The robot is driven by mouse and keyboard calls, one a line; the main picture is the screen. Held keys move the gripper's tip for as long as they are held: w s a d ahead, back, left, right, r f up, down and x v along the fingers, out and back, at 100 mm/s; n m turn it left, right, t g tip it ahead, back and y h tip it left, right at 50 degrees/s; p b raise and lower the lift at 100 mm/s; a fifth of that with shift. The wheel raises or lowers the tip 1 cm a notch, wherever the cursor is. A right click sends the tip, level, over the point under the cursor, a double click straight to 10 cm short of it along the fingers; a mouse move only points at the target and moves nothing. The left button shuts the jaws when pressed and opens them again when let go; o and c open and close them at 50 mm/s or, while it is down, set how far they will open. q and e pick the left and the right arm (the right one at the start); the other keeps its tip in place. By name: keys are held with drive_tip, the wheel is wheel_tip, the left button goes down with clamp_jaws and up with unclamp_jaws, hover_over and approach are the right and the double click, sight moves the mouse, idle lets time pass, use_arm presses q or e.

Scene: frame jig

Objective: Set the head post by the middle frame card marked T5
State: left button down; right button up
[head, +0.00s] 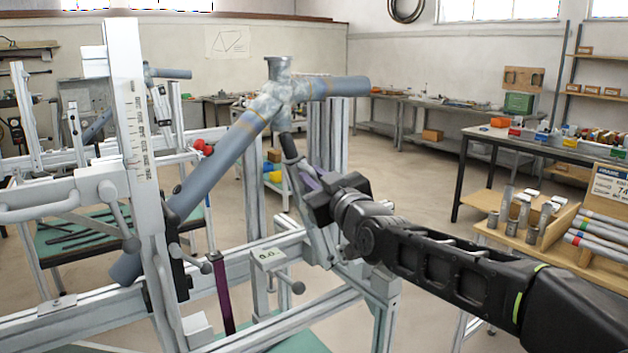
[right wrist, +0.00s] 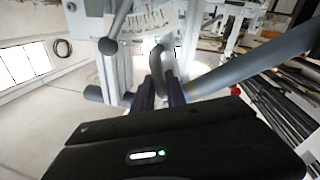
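The jig holds a grey-blue bicycle frame tube (head: 220,158) rising to a pale head tube (head: 279,70). Aluminium posts (head: 325,130) stand behind it; I cannot tell for sure which is the head post. My right gripper (head: 298,168) is beside the jig below the head tube, at a dark handle (head: 289,147). In the right wrist view its two dark fingers (right wrist: 160,88) lie on either side of a grey rounded handle (right wrist: 157,58); whether they grip it is unclear. A frame card (head: 608,187) at the right edge is cut off; I cannot read T5. My left gripper is not in view.
A white post with a scale (head: 135,135) stands close at the left. A ball-ended lever (right wrist: 108,45) and an angle scale (right wrist: 145,20) are near my right fingers. A rack of tubes (head: 595,235) stands at the right. The floor between jig and benches is clear.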

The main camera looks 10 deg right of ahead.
drive_tip(key=o, duration=0.3)
drive_tip(key=shift+d, duration=0.1)
drive_tip(key=b+v, duration=0.1)
drive_tip(key=v, duration=0.6)
drive_tip(key=shift+s, duration=0.35)
drive_tip(key=shift+c, duration=0.2)
